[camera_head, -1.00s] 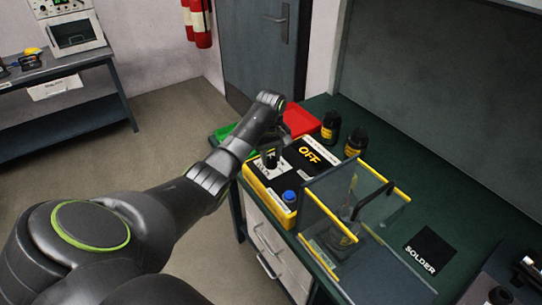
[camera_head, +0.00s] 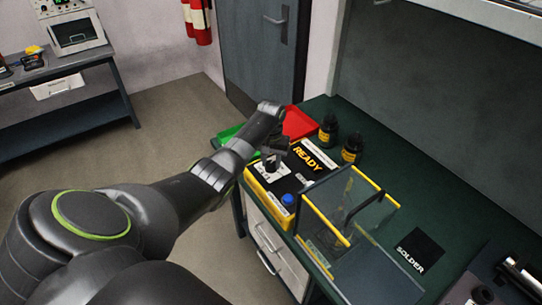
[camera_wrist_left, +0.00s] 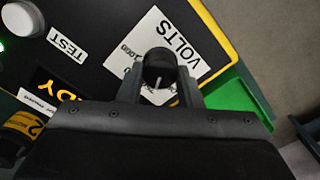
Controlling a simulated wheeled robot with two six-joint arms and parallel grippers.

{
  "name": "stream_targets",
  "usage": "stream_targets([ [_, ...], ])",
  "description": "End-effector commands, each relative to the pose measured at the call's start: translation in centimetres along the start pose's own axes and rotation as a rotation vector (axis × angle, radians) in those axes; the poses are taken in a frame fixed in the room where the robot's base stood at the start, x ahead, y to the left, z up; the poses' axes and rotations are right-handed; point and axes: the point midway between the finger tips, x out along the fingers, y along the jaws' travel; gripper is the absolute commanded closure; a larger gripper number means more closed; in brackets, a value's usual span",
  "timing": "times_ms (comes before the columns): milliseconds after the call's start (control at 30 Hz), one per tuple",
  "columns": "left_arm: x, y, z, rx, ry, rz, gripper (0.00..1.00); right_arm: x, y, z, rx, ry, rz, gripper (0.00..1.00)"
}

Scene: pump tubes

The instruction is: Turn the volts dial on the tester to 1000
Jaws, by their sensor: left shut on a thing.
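The tester (camera_head: 262,190) is a yellow-edged black box on the green bench, and its display (camera_head: 307,159) reads READY. Its black volts dial (camera_wrist_left: 159,68) sits on a white VOLTS label (camera_wrist_left: 183,38) in the left wrist view. A "1000" mark shows on that label beside the dial; other marks are partly covered. My left gripper (camera_wrist_left: 159,80) is shut on the dial, one finger on each side. A short light line shows on the dial, but I cannot tell which mark it points to. My right gripper is out of view.
A clear guard box with yellow edges (camera_head: 375,183) stands right of the tester. A black SOLDER mat (camera_head: 420,250) lies right.

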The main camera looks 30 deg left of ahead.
Motion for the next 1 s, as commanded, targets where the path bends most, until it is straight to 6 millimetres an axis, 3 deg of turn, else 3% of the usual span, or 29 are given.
stream_targets([
  [400,-0.3,0.1,0.0,0.395,0.001,0.0,0.91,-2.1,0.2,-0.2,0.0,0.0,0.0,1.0],
  [1000,-0.2,0.2,-0.1,0.964,0.004,-0.001,0.91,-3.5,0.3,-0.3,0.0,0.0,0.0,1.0],
])
